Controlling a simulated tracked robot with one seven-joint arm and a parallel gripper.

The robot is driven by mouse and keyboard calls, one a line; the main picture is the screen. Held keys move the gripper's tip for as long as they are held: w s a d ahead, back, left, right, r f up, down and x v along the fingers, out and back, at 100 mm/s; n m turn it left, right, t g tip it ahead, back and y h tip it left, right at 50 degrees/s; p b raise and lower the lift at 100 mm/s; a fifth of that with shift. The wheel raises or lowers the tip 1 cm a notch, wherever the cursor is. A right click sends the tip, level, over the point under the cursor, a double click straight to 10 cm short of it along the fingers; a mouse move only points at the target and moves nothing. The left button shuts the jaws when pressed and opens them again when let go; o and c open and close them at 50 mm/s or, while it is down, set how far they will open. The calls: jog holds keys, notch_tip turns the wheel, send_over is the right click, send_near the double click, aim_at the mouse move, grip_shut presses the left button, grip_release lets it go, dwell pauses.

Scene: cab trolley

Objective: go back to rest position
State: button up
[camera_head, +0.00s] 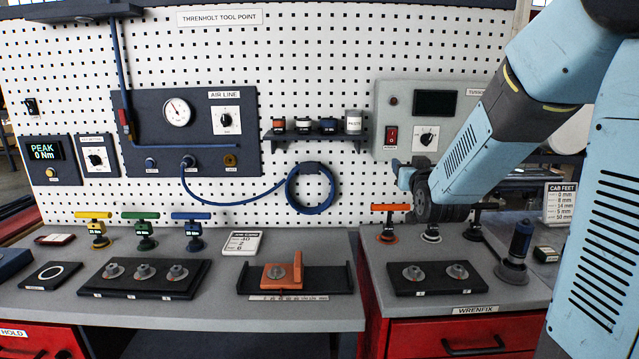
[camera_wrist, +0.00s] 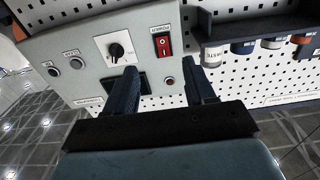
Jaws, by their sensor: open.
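My gripper (camera_wrist: 162,100) shows in the wrist view with its two dark blue fingers apart and nothing between them. In the wrist view it faces a grey control panel with a red rocker switch (camera_wrist: 163,45) and a black-and-white dial (camera_wrist: 116,48). In the head view my light-blue arm comes in from the upper right. Its wrist end hangs in front of the pegboard, below the grey panel (camera_head: 384,100) and above the right bench. The gripper fingers are mostly hidden there.
The orange-handled tool (camera_head: 388,222) stands close below my wrist on the right bench. A dark blue cylinder tool (camera_head: 519,243) stands to its right. A black tray (camera_head: 441,278) with metal pieces lies in front. A small shelf (camera_head: 317,137) with jars is left of the panel.

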jog(key=s+f+g, duration=0.2)
jog(key=s+g, duration=1)
jog(key=s, duration=2.1)
jog(key=shift+g, duration=0.3)
jog(key=shift+d, duration=0.1)
